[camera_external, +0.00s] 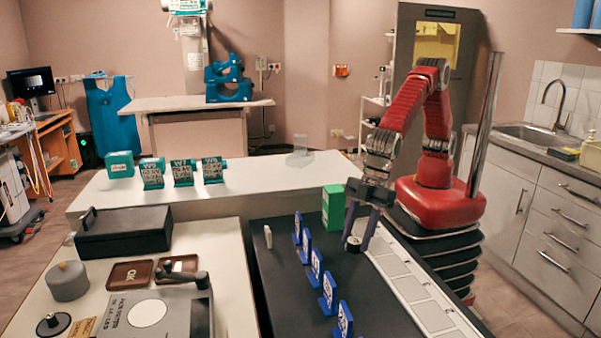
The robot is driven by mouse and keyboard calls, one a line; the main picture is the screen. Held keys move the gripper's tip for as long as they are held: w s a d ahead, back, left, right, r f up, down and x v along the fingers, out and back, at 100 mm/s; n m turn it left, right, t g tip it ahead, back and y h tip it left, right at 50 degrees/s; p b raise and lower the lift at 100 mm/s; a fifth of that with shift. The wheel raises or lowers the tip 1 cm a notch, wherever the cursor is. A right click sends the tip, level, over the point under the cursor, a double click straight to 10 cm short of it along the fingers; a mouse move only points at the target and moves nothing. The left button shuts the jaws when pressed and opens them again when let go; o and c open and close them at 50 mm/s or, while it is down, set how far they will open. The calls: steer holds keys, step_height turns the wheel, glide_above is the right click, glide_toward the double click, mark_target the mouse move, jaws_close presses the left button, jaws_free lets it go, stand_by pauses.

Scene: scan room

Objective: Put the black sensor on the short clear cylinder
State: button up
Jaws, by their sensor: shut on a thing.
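My gripper (357,239) points down over the dark mat at the right, beside the row of blue stands. It is shut on a small dark piece with a greyish face, which seems to be the black sensor (353,245). The fingers hide part of it, and it is too small to tell whether it touches the mat. A clear, see-through piece (300,156), apparently the short clear cylinder, stands on the white table (262,193) behind, up and left of my gripper. Its exact shape is hard to make out.
A green box (333,208) stands close left of my gripper. Several blue stands (316,264) line the dark mat (286,291), with a small pale block (268,237) left of them. Teal boxes (183,173) stand on the white table's left. The table around the clear piece is free.

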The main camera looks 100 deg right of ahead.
steer(key=w+d+r+m+h, duration=0.15)
steer(key=w+d+r, duration=0.3)
steer(key=d, duration=0.75)
steer(key=w+d+r+m, duration=0.3)
steer(key=w+d+r, duration=0.15)
steer(key=d, duration=0.75)
steer(key=w+d+r+m+h, duration=0.1)
steer(key=w+d+r+m, duration=0.3)
steer(key=d, duration=0.8)
steer(key=s+d+r+m, duration=0.1)
steer(key=s+d+r, duration=0.2)
steer(key=d, duration=0.7)
steer(key=s+d+r+h, duration=0.1)
steer(key=s+d+r, duration=0.2)
steer(key=d, duration=0.7)
steer(key=s+d+r+m, duration=0.1)
steer(key=s+d+r, duration=0.3)
steer(key=d, duration=0.6)
steer(key=shift+n+t, duration=0.3)
steer(key=shift+n, duration=0.65)
steer(key=s, duration=0.5)
steer(key=shift+s+d+r, duration=0.1)
steer(key=shift+d, duration=0.1)
steer(key=shift+f, duration=3.15)
